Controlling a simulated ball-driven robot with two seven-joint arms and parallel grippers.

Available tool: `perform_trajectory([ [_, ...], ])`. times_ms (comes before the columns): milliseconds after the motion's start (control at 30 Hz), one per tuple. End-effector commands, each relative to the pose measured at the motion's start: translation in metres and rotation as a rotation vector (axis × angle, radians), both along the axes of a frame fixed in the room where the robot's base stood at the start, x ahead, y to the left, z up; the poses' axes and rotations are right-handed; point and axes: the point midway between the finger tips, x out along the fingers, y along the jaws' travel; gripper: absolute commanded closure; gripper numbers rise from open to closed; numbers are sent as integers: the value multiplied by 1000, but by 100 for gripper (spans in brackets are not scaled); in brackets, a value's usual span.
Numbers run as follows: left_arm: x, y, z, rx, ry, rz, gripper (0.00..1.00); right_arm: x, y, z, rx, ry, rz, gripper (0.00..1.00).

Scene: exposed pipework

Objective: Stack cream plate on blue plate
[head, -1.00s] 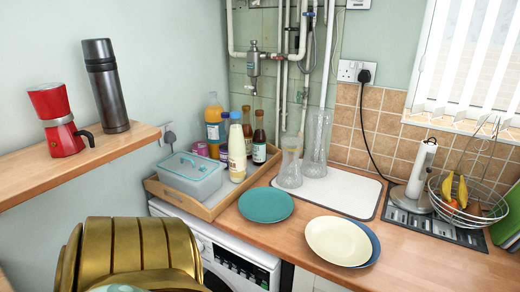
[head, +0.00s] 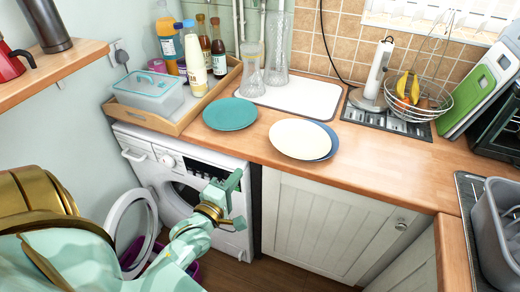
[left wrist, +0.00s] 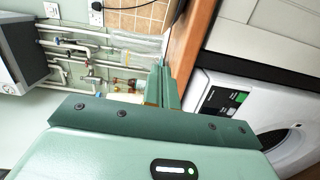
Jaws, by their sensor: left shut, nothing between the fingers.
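The cream plate (head: 298,138) lies on the wooden worktop near its front edge. It overlaps the blue plate (head: 329,143), which shows as a rim at its right side. A teal plate (head: 230,114) lies apart to the left. My left gripper (head: 235,181) is below and in front of the worktop, before the washing machine, well short of the plates. It is shut and empty. In the left wrist view its fingers (left wrist: 166,88) show beside the worktop edge, and no plate is visible there. My right gripper is not in view.
A wooden tray (head: 128,115) with a lidded box and bottles stands left. Glass vases on a white mat (head: 300,97) are behind the plates. A wire fruit basket (head: 425,103) stands right. The washing machine (head: 165,146) door hangs open below. Bare worktop lies right of the plates.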

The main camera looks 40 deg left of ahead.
Motion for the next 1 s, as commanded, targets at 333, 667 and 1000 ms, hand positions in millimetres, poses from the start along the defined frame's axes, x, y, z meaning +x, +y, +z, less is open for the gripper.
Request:
perform_trajectory([
  [333, 36, 6, -2, -39, -8, -1, 100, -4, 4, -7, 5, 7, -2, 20],
  [667, 104, 15, -3, -40, -6, -1, 100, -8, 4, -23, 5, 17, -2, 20],
  [1000, 130, -7, -2, -39, -3, -1, 100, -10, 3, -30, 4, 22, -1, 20],
])
